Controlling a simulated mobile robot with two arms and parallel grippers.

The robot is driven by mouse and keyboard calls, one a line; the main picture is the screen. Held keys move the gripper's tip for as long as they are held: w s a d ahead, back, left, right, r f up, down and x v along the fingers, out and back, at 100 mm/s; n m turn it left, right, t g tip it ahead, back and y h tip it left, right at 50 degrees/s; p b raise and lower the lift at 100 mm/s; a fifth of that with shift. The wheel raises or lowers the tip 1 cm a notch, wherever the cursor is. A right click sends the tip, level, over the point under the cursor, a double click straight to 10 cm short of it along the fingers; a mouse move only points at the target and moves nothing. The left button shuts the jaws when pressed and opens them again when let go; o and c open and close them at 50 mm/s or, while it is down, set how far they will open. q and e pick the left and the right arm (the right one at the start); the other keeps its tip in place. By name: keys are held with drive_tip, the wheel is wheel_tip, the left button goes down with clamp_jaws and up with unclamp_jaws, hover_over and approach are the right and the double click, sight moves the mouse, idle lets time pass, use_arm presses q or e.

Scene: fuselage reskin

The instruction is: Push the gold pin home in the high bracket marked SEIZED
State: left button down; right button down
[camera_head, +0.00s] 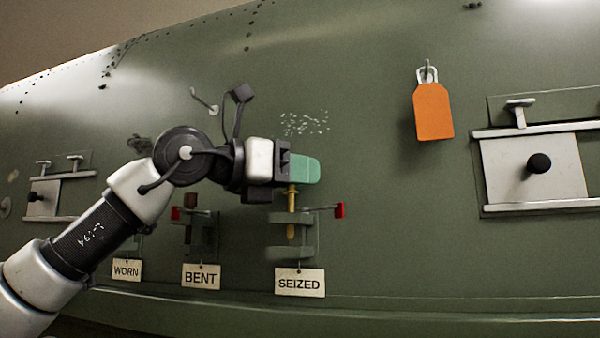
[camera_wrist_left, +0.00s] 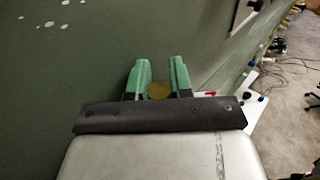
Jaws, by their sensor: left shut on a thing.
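The gold pin (camera_head: 291,203) stands upright at the high bracket (camera_head: 290,252) above the SEIZED label (camera_head: 299,283). Its shaft shows above the bracket's upper lug and between its lugs; how deep its tip sits is hard to tell. My left gripper (camera_head: 304,168) has green fingertips and is right over the pin, shut on its top. In the left wrist view the pin's round gold head (camera_wrist_left: 159,91) sits between the two green fingers. The fingers hide the head in the head view.
A red-ended pin (camera_head: 340,210) sticks out right of the bracket. BENT (camera_head: 200,276) and WORN (camera_head: 127,270) labels hang to the left. An orange tag (camera_head: 433,111) hangs upper right. A silver latch panel (camera_head: 530,170) is far right. A ledge runs below.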

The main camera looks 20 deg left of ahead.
use_arm(q)
drive_tip(key=shift+f+b, duration=1.25)
drive_tip(key=shift+f, duration=0.15)
drive_tip(key=c, duration=1)
unclamp_jaws()
drive_tip(key=shift+r, duration=0.1)
drive_tip(key=shift+c, duration=0.2)
drive_tip(key=shift+o, duration=0.5)
drive_tip(key=shift+s+r, duration=0.1)
drive_tip(key=shift+s, duration=0.15)
drive_tip(key=shift+w, duration=0.1)
drive_tip(key=shift+a, duration=0.1)
drive_tip(key=shift+s+a, duration=0.25)
drive_tip(key=shift+s, duration=0.05)
drive_tip(key=b+v, duration=0.3)
drive_tip(key=v, duration=0.6)
drive_tip(key=shift+s+a, duration=0.2)
drive_tip(key=shift+s, duration=0.2)
